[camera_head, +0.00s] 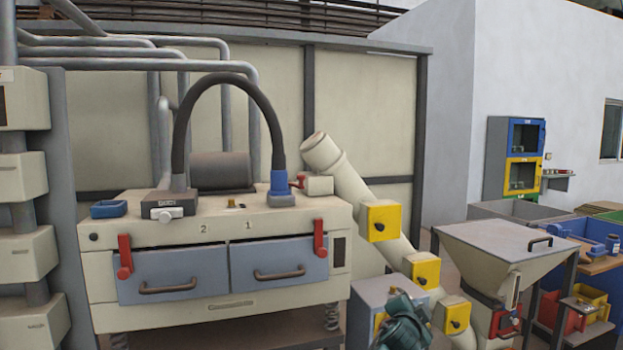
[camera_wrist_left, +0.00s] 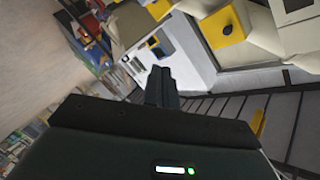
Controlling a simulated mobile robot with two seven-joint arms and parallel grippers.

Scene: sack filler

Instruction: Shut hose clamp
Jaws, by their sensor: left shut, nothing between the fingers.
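A black hose (camera_head: 232,80) arches over the cream machine in the head view. Its right end goes into a blue cuff (camera_head: 281,191) on the machine top, its left end into a grey block (camera_head: 168,202). A small red lever (camera_head: 297,182) stands beside the blue cuff, against a cream block; it may be the hose clamp, and I cannot tell its exact position. My left gripper (camera_head: 404,312) is low in the head view, right of the machine and well apart from the hose. In the left wrist view its fingers (camera_wrist_left: 161,84) are together and empty. My right gripper is not in view.
Two grey drawers (camera_head: 279,262) with red latches (camera_head: 125,256) face the front. A slanted cream pipe with yellow boxes (camera_head: 381,220) runs down right of the machine, close to my left gripper. A hopper (camera_head: 506,249) stands further right. A blue tray (camera_head: 109,209) lies on the machine top.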

